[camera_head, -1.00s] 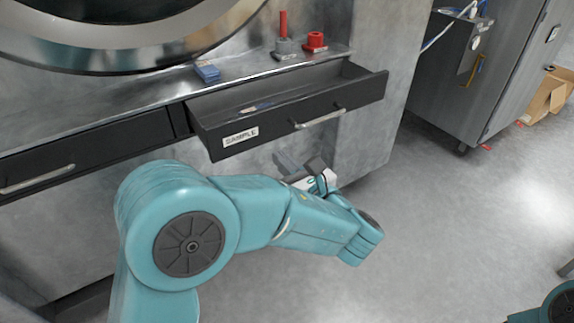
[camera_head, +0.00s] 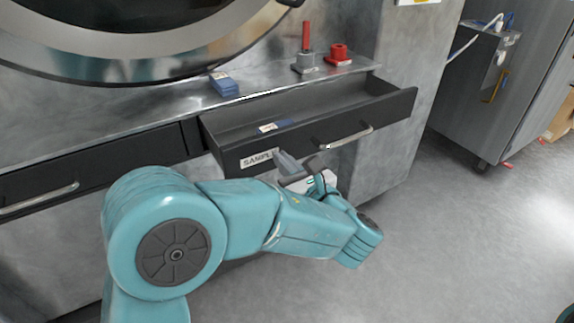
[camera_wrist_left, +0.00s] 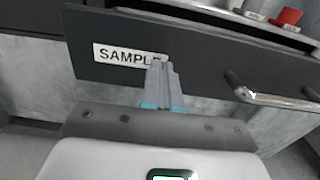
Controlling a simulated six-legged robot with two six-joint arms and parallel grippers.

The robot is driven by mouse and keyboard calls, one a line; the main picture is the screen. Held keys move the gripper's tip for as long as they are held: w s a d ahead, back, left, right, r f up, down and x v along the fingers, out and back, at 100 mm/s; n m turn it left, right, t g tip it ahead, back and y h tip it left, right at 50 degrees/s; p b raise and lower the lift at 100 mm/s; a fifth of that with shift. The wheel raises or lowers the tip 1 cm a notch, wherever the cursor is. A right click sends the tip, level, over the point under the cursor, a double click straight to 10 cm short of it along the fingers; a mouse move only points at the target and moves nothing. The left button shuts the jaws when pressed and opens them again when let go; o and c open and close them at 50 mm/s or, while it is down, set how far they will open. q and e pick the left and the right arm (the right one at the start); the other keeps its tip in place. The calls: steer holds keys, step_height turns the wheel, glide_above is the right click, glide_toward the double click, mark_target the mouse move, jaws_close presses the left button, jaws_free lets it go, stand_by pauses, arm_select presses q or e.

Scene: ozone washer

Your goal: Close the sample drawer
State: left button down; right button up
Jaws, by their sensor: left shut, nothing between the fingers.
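The sample drawer (camera_head: 385,113) stands pulled out from the machine below the metal ledge. Its dark front carries a white SAMPLE label and a silver handle (camera_head: 345,138). A small blue-and-white item (camera_head: 274,127) lies inside it. My left gripper (camera_head: 284,160) is shut and empty, in front of the drawer front by the label's right end. In the left wrist view the shut fingers (camera_wrist_left: 162,78) overlap the end of the label (camera_wrist_left: 125,54), with the handle (camera_wrist_left: 275,99) to their right. I cannot tell whether the fingertips touch the front. My right gripper is not in view.
A closed drawer (camera_head: 90,170) with a handle is at the left. The ledge above holds a blue box (camera_head: 224,85), a grey-and-red piece (camera_head: 305,62) and a red knob-like piece (camera_head: 338,55). A grey cabinet (camera_head: 480,90) stands at the right, with clear floor before it.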

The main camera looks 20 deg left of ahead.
arm_select(q)
steer(key=shift+w+a, duration=0.2)
steer(key=p, duration=0.4)
glide_toward(252, 127)
steer(key=a+r, duration=0.1)
steer(key=a, duration=0.1)
steer(key=w+a+r, duration=0.1)
steer(key=a+r, duration=0.1)
steer(key=shift+a+r, duration=0.25)
steer(key=shift+a, duration=0.1)
steer(key=shift+w+a, duration=0.1)
steer(key=shift+a, duration=0.1)
steer(key=shift+a+r, duration=0.15)
steer(key=shift+r, duration=0.1)
